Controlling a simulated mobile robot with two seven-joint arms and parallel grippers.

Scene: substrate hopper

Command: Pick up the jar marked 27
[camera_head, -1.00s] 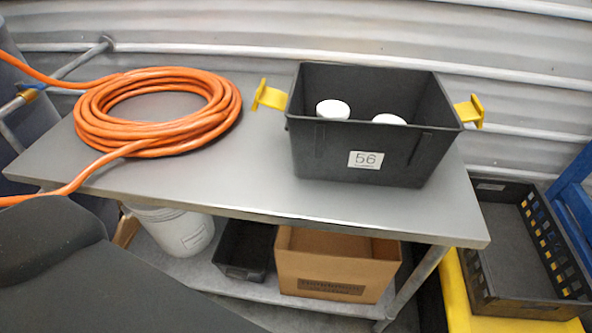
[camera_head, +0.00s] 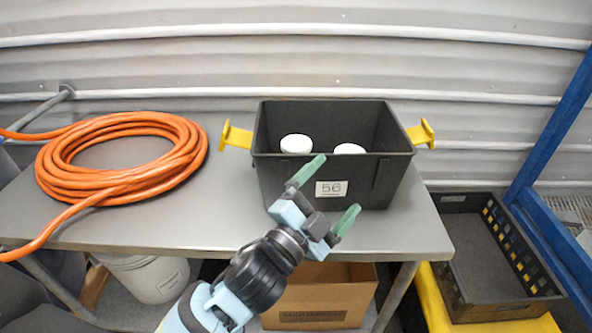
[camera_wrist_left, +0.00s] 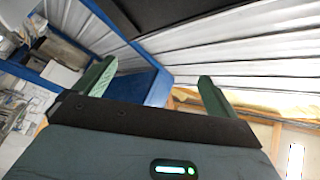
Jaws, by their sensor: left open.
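Two white jar lids show inside a dark bin (camera_head: 385,180) labelled 56 with yellow handles, on a grey metal table. The left jar (camera_head: 296,143) and the right jar (camera_head: 349,149) stand side by side; the bin's front wall hides their bodies, and no mark 27 can be read. My left gripper (camera_head: 330,184) is in front of the bin's front wall, below the rim, with its green fingers apart and nothing between them. In the left wrist view the open fingers (camera_wrist_left: 155,82) point toward a wall and blue structure, with no jar visible. My right gripper is not in view.
A coiled orange hose (camera_head: 185,165) lies on the left of the table (camera_head: 220,215). A cardboard box (camera_head: 325,300) and a white bucket (camera_head: 150,277) are below. An empty dark crate (camera_head: 490,255) and a blue post (camera_head: 560,250) stand at right. A corrugated wall is behind.

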